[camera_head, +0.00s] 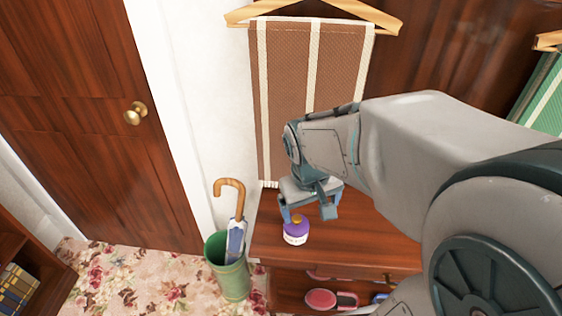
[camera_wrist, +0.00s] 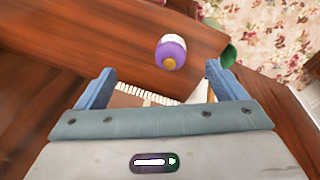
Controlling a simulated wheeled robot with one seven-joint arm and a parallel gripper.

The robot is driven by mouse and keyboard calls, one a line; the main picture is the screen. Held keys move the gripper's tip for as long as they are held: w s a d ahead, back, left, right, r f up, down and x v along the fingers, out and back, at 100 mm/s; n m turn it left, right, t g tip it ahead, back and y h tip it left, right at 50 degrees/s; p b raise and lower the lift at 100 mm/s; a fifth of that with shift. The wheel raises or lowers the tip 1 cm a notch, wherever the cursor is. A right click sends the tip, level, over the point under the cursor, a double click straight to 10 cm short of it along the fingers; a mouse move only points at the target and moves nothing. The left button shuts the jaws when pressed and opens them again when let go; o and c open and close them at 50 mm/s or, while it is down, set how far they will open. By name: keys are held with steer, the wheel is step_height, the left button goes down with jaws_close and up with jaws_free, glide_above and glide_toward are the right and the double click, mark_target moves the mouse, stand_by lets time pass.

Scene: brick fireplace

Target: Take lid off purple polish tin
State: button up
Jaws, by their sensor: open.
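The purple polish tin (camera_head: 296,231) stands on the wooden shelf top, near its front left part. It has a white lower body, a purple upper part and a small gold knob on top, so the lid appears to be on. The tin also shows in the wrist view (camera_wrist: 171,51), beyond the fingertips and between their lines. My gripper (camera_head: 308,212) is open and empty. It is above and just behind the tin in the head view, with its fingers apart from it. In the wrist view its two blue fingers (camera_wrist: 160,80) are spread wide.
A green stand (camera_head: 230,270) with an umbrella (camera_head: 236,225) is left of the wooden shelf unit (camera_head: 350,240). A brown striped scarf (camera_head: 285,100) hangs from a hanger (camera_head: 310,14) behind. A pink brush (camera_head: 321,299) lies on the lower shelf. The top right of the tin looks clear.

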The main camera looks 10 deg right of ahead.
steer(key=w+f+n+g+y+p, duration=0.1)
steer(key=w+f+n+p, duration=0.15)
steer(key=w+p, duration=0.5)
steer(key=b, duration=0.1)
glide_above(296, 218)
steer(key=shift+n, duration=0.25)
steer(key=f, duration=0.8)
steer(key=shift+w+f, duration=0.25)
steer(key=f, duration=0.5)
steer(key=shift+s+f, duration=0.1)
steer(key=shift+s, duration=0.15)
steer(key=c, duration=1.1)
